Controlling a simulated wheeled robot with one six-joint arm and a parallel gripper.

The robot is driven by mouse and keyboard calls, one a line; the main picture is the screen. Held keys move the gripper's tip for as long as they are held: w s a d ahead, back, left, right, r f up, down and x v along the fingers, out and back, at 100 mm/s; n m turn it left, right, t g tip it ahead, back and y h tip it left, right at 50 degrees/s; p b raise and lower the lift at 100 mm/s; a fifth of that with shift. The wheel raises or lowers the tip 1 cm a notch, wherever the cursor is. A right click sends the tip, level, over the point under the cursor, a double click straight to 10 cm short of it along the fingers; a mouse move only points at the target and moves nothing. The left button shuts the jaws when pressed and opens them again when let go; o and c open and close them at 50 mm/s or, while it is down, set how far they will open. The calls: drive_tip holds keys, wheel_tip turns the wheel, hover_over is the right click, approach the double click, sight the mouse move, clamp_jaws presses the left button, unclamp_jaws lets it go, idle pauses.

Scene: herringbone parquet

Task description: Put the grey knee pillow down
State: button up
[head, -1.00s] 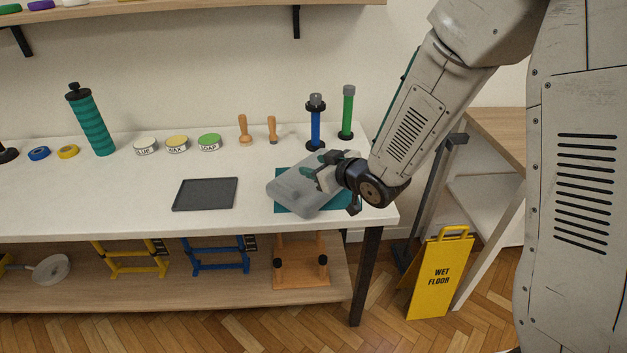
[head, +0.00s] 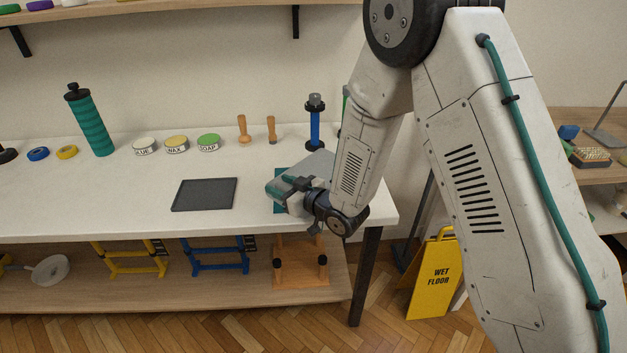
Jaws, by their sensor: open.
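The grey knee pillow (head: 319,161) is on the right part of the white workbench, over a teal mat (head: 280,173). Only its far part shows; my gripper and wrist cover the rest. My gripper (head: 281,191) is open, pointing left, in front of the visible part of the pillow at the near side of the mat. Whether its fingers touch the pillow cannot be told.
A dark grey tray (head: 205,194) lies left of the mat. A blue-stemmed stand (head: 315,125) and two wooden-handled tools (head: 243,131) stand behind. The bench's right end is close to my wrist. A yellow wet-floor sign (head: 436,278) stands below right.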

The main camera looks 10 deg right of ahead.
drive_tip(key=shift+w+a, duration=0.2)
drive_tip(key=shift+a, duration=0.05)
clamp_jaws()
